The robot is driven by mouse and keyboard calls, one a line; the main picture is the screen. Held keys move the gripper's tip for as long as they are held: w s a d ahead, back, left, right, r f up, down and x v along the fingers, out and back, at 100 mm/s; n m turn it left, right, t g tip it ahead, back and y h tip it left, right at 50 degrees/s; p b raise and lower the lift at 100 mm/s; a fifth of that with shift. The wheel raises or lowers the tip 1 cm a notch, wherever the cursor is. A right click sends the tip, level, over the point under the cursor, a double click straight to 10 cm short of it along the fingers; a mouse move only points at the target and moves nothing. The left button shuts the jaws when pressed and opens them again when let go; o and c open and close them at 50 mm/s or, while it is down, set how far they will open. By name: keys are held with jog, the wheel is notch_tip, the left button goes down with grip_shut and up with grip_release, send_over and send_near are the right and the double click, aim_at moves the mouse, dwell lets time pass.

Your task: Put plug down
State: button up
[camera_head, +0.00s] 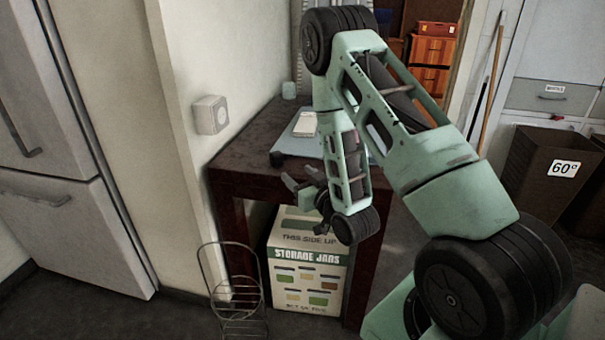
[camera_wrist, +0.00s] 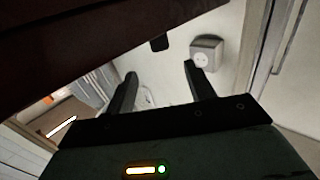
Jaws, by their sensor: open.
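I cannot clearly make out a plug in either view. A white wall socket (camera_head: 210,115) is fixed to the pale wall left of the dark table, and it also shows in the wrist view (camera_wrist: 206,54). My gripper (camera_head: 302,179) is at the table's front edge, right of the socket and apart from it. In the wrist view its two dark fingers (camera_wrist: 162,82) are spread with a gap between them, and they hold nothing I can see. A small dark piece (camera_wrist: 160,43) shows beyond the fingers by the dark table edge; I cannot tell what it is.
The dark table (camera_head: 240,150) carries a light blue flat object (camera_head: 290,145) with a white pad (camera_head: 305,124) on it. A storage jars box (camera_head: 305,275) stands under it. A wire rack (camera_head: 238,300) is in front. A fridge (camera_head: 70,220) is left, a brown bin (camera_head: 545,180) right.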

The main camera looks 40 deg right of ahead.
jog(key=s+a+r+n+g+y, duration=0.1)
jog(key=s+a+n+g+y, duration=0.3)
jog(key=a, duration=0.7)
jog(key=w+a+r+g+y, duration=0.1)
jog(key=a+g, duration=0.4)
jog(key=a, duration=0.6)
jog(key=s+a+r+n+g, duration=0.1)
jog(key=s+a+r+g, duration=0.1)
jog(key=s, duration=0.6)
jog(key=s+a+r+n+g+h, duration=0.1)
jog(key=s+g, duration=0.3)
jog(key=s, duration=0.4)
jog(key=s+a+r+n+g+h, duration=0.1)
jog(key=s+a+r+n+g, duration=0.1)
jog(key=s, duration=0.6)
jog(key=shift+s+a+r+n+g, duration=0.25)
jog(key=shift+a+r+n+g, duration=0.2)
jog(key=shift+a+r, duration=0.35)
notch_tip(320, 180, up, 18)
jog(key=p, duration=1.8)
jog(key=shift+r, duration=0.15)
